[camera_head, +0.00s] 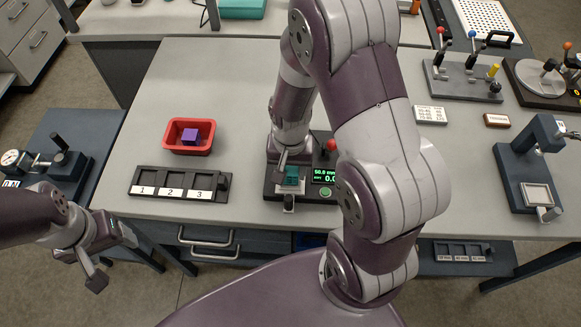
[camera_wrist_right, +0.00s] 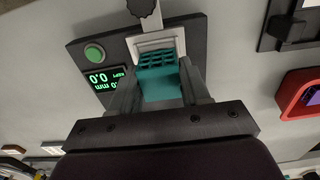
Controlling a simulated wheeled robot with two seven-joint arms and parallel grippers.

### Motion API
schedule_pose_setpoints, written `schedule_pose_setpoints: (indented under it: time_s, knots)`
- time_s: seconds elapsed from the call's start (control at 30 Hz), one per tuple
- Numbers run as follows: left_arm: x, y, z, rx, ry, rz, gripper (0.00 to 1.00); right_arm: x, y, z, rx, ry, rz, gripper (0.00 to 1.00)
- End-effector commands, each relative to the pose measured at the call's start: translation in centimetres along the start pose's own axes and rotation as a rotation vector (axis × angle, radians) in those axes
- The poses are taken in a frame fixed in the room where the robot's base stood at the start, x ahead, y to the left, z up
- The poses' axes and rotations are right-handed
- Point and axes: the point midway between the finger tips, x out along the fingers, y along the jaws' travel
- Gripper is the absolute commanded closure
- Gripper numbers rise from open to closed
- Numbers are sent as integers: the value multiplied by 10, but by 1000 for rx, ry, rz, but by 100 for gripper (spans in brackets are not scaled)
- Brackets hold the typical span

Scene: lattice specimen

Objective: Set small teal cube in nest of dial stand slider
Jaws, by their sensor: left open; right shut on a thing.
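A small teal lattice cube (camera_head: 291,177) is between the fingers of my right gripper (camera_head: 290,168), which is shut on it. In the right wrist view the cube (camera_wrist_right: 160,78) is at the pale square nest (camera_wrist_right: 157,44) of a dark device with a display; I cannot tell whether it rests there. A stand with a round white dial (camera_head: 11,157) is at the far left. A blue-grey stand (camera_head: 537,135) with a pale square plate is at the right; I cannot tell which is the dial stand. My left gripper (camera_head: 110,258) is open and empty at the lower left.
The display device has a green button (camera_head: 325,192) and red knob (camera_head: 331,145). Left of it are a red tray (camera_head: 175,148) with a purple cube (camera_head: 190,136) and a numbered black rack (camera_head: 150,190). A lever panel (camera_head: 462,75) stands back right.

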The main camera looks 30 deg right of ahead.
Motion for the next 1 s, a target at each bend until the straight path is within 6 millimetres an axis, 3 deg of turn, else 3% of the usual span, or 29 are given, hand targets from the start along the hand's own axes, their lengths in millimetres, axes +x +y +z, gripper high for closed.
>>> schedule_pose_setpoints:
  time_s: [1.0]
  knots:
    - [-5,0,-1,0,0,0,28,2,0,0,0,0,0,81]
